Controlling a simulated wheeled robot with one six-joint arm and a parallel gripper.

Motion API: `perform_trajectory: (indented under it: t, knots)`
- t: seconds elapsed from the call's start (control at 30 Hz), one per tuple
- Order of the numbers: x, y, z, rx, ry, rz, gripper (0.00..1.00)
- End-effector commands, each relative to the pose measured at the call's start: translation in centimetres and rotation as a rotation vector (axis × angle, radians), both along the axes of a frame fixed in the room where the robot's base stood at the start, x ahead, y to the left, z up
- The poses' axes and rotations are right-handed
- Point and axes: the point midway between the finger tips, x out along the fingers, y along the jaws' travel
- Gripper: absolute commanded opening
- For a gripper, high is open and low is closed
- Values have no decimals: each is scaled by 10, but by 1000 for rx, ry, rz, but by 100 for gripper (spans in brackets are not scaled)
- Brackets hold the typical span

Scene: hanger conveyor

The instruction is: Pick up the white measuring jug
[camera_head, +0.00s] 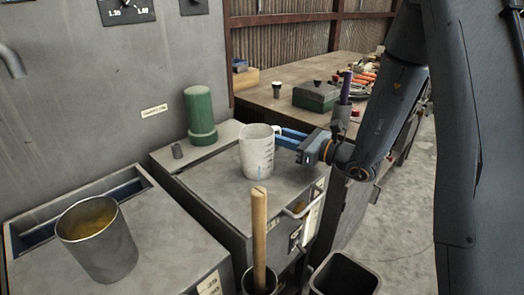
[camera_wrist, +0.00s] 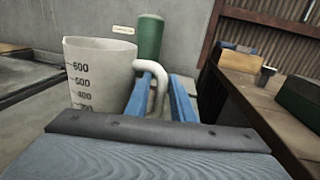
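The white measuring jug (camera_head: 257,152) stands upright on the grey cabinet top (camera_head: 212,184). In the wrist view the jug (camera_wrist: 98,75) shows dark volume marks on its side, and its handle (camera_wrist: 155,85) points right, toward me. My gripper (camera_head: 276,134) reaches in from the right at the height of the jug's upper part. In the wrist view the two blue fingers of my gripper (camera_wrist: 162,88) are apart, with the handle between them. A gap shows between the handle and the right finger. The left finger is close to the handle; I cannot tell if they touch.
A metal pot (camera_head: 97,240) is at the front left. A wooden handle (camera_head: 259,238) rises in front of the cabinet. A cluttered wooden bench (camera_head: 262,96) lies behind right.

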Motion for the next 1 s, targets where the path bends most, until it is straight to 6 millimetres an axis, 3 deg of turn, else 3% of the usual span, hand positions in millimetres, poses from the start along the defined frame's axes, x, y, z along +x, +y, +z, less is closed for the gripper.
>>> perform_trajectory:
  t: [0.2, 0.5, 0.63, 1.0]
  knots:
    - [16, 23, 1, 0, 0, 1, 22]
    - [19, 26, 1, 0, 0, 0, 22]
    - [19, 26, 1, 0, 0, 0, 0]
    - [19, 26, 2, 1, -1, 0, 0]
